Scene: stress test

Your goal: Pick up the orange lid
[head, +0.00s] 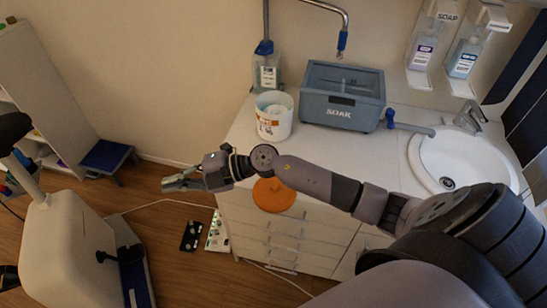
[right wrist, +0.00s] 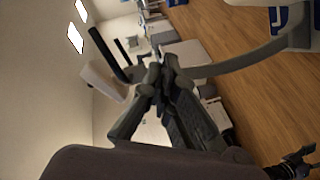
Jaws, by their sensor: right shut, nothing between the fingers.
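The orange lid (head: 273,195) is a flat round disc at the front edge of the white counter, just below my right forearm in the head view. The arm passes close above it in the picture. My right gripper (head: 170,184) is left of the lid, out past the counter's edge and over the floor. It is shut and empty. In the right wrist view the fingers (right wrist: 158,80) come together with nothing between them. The lid does not show in the right wrist view. My left gripper is not in view.
On the counter (head: 237,146) stand a white bucket (head: 274,128) and a grey SOAK box (head: 342,112). A sink (head: 462,160) is at the right, with soap dispensers (head: 467,57) above. A beige machine (head: 68,250) stands at left. The wooden floor between is partly open.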

